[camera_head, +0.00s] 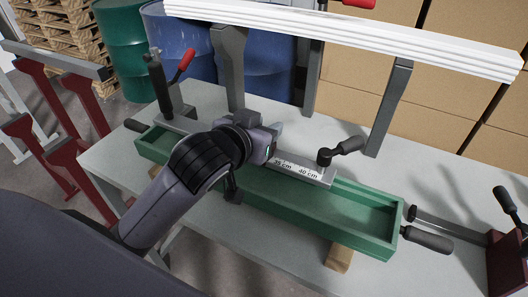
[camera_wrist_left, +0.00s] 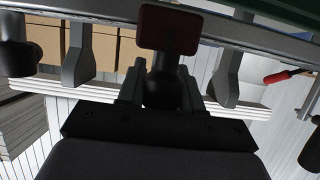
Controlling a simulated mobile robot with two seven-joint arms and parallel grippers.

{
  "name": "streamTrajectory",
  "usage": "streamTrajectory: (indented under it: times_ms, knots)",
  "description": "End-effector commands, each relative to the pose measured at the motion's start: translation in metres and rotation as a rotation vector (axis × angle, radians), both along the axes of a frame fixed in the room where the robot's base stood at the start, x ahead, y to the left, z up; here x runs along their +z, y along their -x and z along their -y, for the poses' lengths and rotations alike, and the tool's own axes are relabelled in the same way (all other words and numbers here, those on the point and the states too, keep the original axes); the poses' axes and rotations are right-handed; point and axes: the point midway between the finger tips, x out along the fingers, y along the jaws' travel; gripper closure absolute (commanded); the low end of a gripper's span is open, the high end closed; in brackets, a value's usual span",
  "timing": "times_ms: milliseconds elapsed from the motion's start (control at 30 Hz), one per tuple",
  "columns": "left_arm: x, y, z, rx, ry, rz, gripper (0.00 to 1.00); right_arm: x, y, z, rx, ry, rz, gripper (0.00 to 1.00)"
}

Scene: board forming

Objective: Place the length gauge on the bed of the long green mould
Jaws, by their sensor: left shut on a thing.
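The long green mould (camera_head: 290,208) lies across the grey table, with black handles at both ends. I cannot tell if the gauge touches the bed. My left gripper (camera_head: 268,146) is at the gauge's left part, shut on it; my arm hides that end and part of the mould. In the left wrist view the fingers (camera_wrist_left: 161,92) close around a dark round part. My right gripper is not in view.
A long white beam (camera_head: 350,36) spans above the table on grey posts (camera_head: 390,105). A clamp with a red-tipped lever (camera_head: 182,64) stands at the back left. Another clamp (camera_head: 508,205) is at the right. A wooden block (camera_head: 339,258) sits under the mould's front.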

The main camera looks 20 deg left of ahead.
Motion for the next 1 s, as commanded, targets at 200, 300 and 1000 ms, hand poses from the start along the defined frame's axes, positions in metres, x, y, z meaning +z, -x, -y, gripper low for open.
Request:
streamTrajectory:
  times_ms: [200,300,1000]
  knots:
    - [-0.021,0.0,0.0,0.001,-0.001,0.008,1.0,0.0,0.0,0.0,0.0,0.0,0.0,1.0]
    - [-0.03,0.0,0.0,0.0,-0.002,0.005,1.0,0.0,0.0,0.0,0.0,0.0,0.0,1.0]
    - [-0.069,0.0,0.0,-0.001,0.001,0.008,1.0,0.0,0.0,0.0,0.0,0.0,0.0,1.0]
